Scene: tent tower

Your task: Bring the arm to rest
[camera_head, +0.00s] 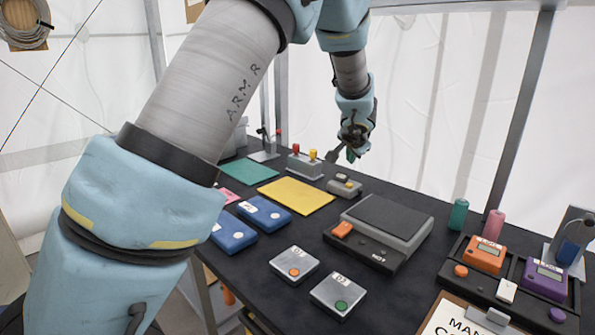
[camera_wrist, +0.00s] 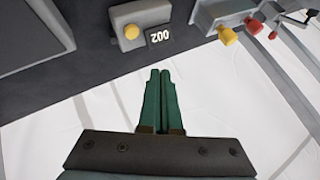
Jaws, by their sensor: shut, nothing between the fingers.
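My arm (camera_head: 205,75) reaches up and across the left half of the head view, bent at the top, with its forearm hanging down over the back of the table. My gripper (camera_head: 350,156) is above the table's back edge, apart from the things on it. In the wrist view its two green fingers (camera_wrist: 162,75) are together, shut and empty. The wrist view looks past the fingertips at the table's edge, where a grey box with a yellow knob (camera_wrist: 131,31) and a label reading 002 stands.
The dark table (camera_head: 385,292) holds a grey device with an orange button (camera_head: 385,225), blue boxes (camera_head: 264,212), small button boxes (camera_head: 338,294), a yellow mat (camera_head: 296,195), a lever box (camera_head: 304,165) near my gripper, and orange (camera_head: 486,254) and purple (camera_head: 545,278) meters. A metal post (camera_head: 520,110) rises behind.

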